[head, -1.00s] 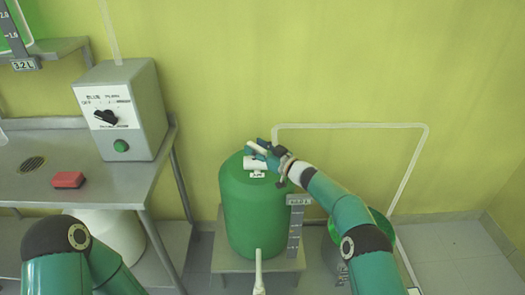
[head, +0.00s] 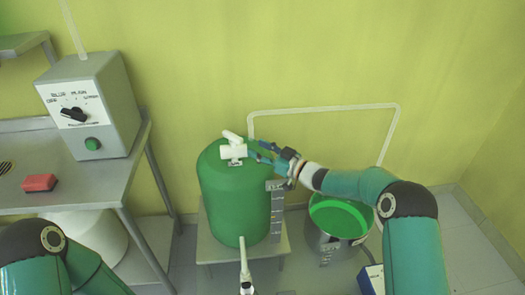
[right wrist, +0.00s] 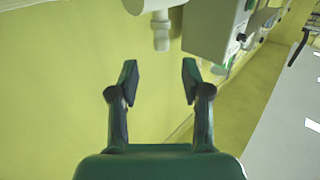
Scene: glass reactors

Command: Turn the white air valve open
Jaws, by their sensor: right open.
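The white air valve (head: 233,150) sits on top of the green tank (head: 230,205) in the head view. Its white handle (head: 232,136) slants from upper left to lower right. My right gripper (head: 258,150) is open and empty, just right of the valve; whether it touches the valve cannot be told. In the right wrist view my right gripper (right wrist: 157,78) has its two fingers spread with nothing between them. A white fitting (right wrist: 161,35), seemingly the valve, shows beyond the fingertips at the top. My left arm shows at lower left, but its gripper is out of view.
A metal bench (head: 75,192) at left holds a grey control box (head: 90,110) and a red block (head: 39,182). A metal pot with green contents (head: 340,217) stands right of the tank. A white pipe (head: 325,108) runs along the wall. A white tap (head: 245,272) is in front.

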